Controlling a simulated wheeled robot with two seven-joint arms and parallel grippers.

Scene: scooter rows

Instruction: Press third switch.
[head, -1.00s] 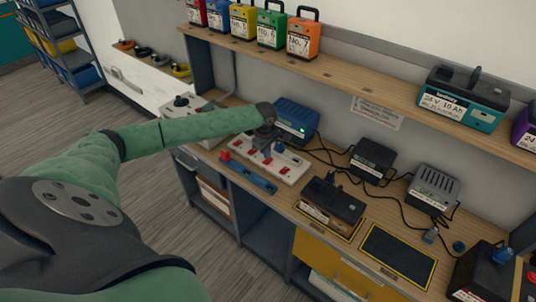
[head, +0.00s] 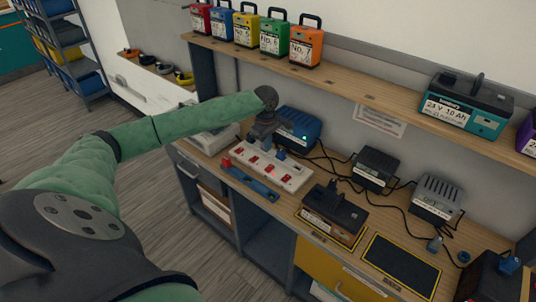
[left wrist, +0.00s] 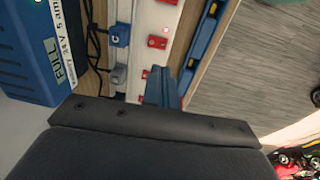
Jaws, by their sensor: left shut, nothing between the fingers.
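A white power strip (head: 293,183) with a row of red switches lies on the bench, and it also shows in the left wrist view (left wrist: 162,18). One red switch (head: 270,170) near the middle of the row looks brightly lit. In the left wrist view a red switch (left wrist: 157,42) sits clear of the fingers, with a bright red spot by it. My left gripper (head: 267,144) is shut and empty, pointing down at the strip. Its fingertips (left wrist: 160,75) cover part of another red switch; I cannot tell whether they touch it. My right gripper is out of view.
A blue charger (head: 298,127) with a green light stands behind the strip. A blue tool (head: 250,184) lies along its front. Black chargers (head: 374,168) and cables are to the right. Numbered battery packs (head: 306,44) stand on the shelf above.

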